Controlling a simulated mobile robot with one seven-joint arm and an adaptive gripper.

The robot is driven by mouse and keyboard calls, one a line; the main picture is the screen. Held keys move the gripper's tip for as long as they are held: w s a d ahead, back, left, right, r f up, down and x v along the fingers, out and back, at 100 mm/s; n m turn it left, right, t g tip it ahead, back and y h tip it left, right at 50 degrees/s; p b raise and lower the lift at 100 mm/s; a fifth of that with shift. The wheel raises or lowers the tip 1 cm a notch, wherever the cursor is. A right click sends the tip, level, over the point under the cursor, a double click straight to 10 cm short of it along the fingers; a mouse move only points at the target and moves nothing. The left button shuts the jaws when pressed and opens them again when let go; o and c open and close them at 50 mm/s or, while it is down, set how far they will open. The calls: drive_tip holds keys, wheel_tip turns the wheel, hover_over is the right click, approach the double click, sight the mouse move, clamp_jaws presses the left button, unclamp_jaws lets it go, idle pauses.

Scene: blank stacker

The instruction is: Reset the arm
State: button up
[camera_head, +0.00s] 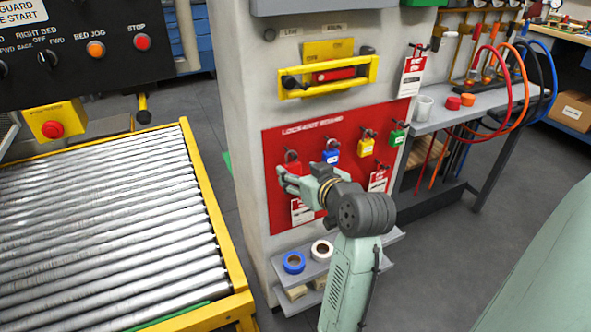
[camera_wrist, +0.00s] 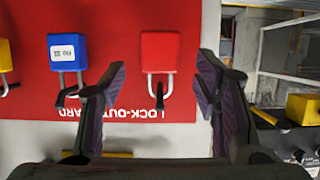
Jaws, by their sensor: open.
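My gripper (camera_head: 294,182) is in front of the red lockout board (camera_head: 275,143) on the pale column. In the wrist view my gripper (camera_wrist: 160,84) is open, with its two fingers apart. A red padlock (camera_wrist: 160,52) hangs on the board and shows between the fingers, upside down in that view. I see nothing held. A blue padlock (camera_wrist: 68,52) hangs beside it, and it also shows in the head view (camera_head: 331,155). The exact gap between fingertips and red padlock cannot be told.
A yellow padlock (camera_head: 366,147) and a green padlock (camera_head: 397,137) hang to the right. Below is a small shelf (camera_head: 318,262) with a blue tape roll (camera_head: 294,262) and a white one (camera_head: 322,250). A roller conveyor (camera_head: 110,235) stands left. Grey floor lies open at right.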

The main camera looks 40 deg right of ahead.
drive_tip(key=v, duration=0.8)
drive_tip(key=shift+s+r, duration=0.15)
drive_tip(key=shift+s, duration=0.25)
drive_tip(key=shift+a, duration=0.1)
